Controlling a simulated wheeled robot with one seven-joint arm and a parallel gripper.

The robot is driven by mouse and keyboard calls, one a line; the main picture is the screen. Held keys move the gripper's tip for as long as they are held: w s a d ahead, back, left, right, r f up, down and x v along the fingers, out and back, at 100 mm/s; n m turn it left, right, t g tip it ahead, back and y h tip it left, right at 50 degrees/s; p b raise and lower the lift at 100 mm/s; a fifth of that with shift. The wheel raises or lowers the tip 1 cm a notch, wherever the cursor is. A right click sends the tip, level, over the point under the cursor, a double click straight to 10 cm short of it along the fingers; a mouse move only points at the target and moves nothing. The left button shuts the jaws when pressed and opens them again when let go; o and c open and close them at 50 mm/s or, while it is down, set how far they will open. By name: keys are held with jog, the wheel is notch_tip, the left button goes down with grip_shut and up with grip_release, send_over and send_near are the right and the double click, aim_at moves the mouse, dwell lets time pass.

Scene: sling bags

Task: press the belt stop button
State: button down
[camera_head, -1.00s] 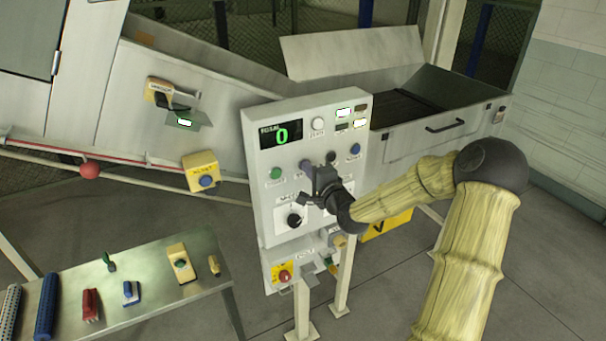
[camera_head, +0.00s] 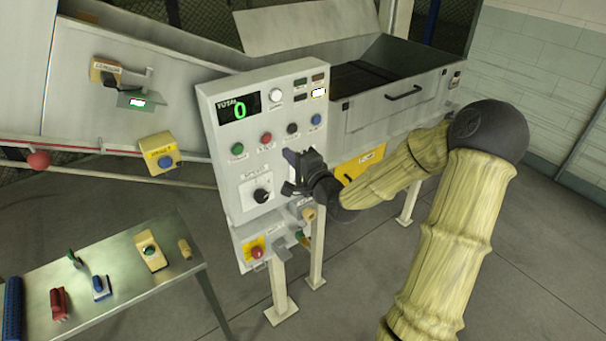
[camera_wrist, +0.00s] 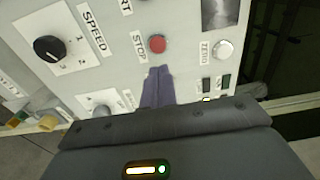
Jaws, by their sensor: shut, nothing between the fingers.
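The red stop button (camera_head: 266,138) sits on the upright grey control panel (camera_head: 218,178), between a green and a black button. In the wrist view the red button (camera_wrist: 157,44) shows uncovered beside its STOP label. My gripper (camera_head: 287,156) is in front of the panel, a little below and right of the red button in the head view. In the wrist view my closed, empty fingers (camera_wrist: 158,72) point at the panel just below the red button. I cannot tell whether the fingertips touch the panel.
A black speed knob (camera_head: 261,195), a green button (camera_head: 237,149) and a white zero button (camera_head: 277,95) share the panel. A lower box carries another red button (camera_head: 257,252). A metal table (camera_head: 128,300) with several small items stands at the lower left.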

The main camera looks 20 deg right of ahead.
jog(key=v, duration=0.3)
jog(key=b+v, duration=0.1)
jog(key=v, duration=0.1)
jog(key=shift+s+a+f, duration=0.15)
jog(key=shift+s+a, duration=0.15)
jog(key=shift+w, duration=0.1)
dwell(0.3)
jog(key=s+a+f+n+g+h, duration=0.1)
jog(key=s+a+f+n+g, duration=0.1)
jog(key=s+f+n+g, duration=0.3)
jog(key=a+f+n+g+h, duration=0.1)
jog(key=a+f+n+g, duration=0.25)
jog(key=f, duration=0.25)
jog(key=s+a+n+g+h, duration=0.1)
jog(key=s+n+g, duration=0.5)
jog(key=s, duration=0.7)
jog(key=shift+s+a+r+n+h+b, duration=0.3)
jog(key=shift+s+a+n+h+b, duration=0.1)
jog(key=shift+h+b, duration=0.1)
